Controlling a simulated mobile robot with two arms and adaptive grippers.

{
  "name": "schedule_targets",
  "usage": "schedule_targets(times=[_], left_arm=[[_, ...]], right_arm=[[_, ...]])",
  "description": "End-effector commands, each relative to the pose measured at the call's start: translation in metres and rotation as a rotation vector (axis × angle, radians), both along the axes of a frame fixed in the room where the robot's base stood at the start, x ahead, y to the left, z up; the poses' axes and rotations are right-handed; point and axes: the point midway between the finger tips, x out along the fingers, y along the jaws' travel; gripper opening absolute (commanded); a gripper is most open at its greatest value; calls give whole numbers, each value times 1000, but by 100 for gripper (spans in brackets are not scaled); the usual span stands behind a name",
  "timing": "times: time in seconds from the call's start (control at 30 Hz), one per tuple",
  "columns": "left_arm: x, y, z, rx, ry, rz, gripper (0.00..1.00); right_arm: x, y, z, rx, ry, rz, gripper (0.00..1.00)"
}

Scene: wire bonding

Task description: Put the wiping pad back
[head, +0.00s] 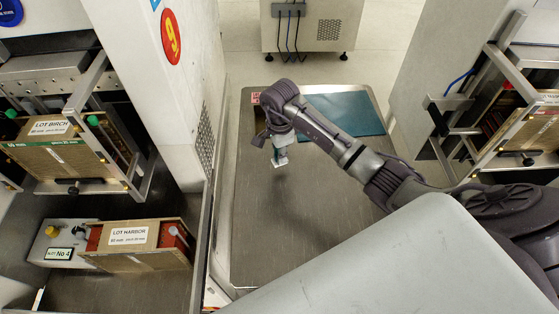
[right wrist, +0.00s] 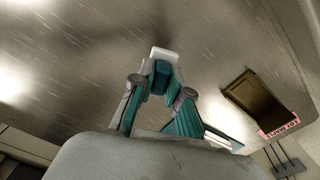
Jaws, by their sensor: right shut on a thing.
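My right gripper (head: 280,146) hangs over the grey metal table, with its fingers pointing down. In the right wrist view its fingers (right wrist: 162,82) are closed around a small piece with a white end. I take this to be the wiping pad (right wrist: 165,55); its white lower end also shows in the head view (head: 281,161). The pad appears held above the table surface, with a shadow below. A brown, tray-like holder (right wrist: 248,98) with a pink label lies to the right in the wrist view. In the head view my arm covers most of that area. My left gripper is out of view.
The metal table (head: 300,235) is mostly bare. A teal mat (head: 347,113) lies at its back right. A white machine cabinet (head: 160,90) stands close on the left. Another machine (head: 420,90) is at right.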

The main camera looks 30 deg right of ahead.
Motion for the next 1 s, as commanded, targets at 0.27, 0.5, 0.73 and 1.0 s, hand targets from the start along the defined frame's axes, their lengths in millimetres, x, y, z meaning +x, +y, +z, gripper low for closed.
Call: schedule_targets(times=[0.27,0.5,0.73,1.0], left_arm=[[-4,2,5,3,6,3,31],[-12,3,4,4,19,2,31],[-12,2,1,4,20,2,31],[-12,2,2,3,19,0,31]], right_arm=[[0,2,-36,3,2,0,0],[0,0,-40,0,-1,0,0],[0,1,-43,1,0,1,22],[0,0,-43,1,0,1,41]])
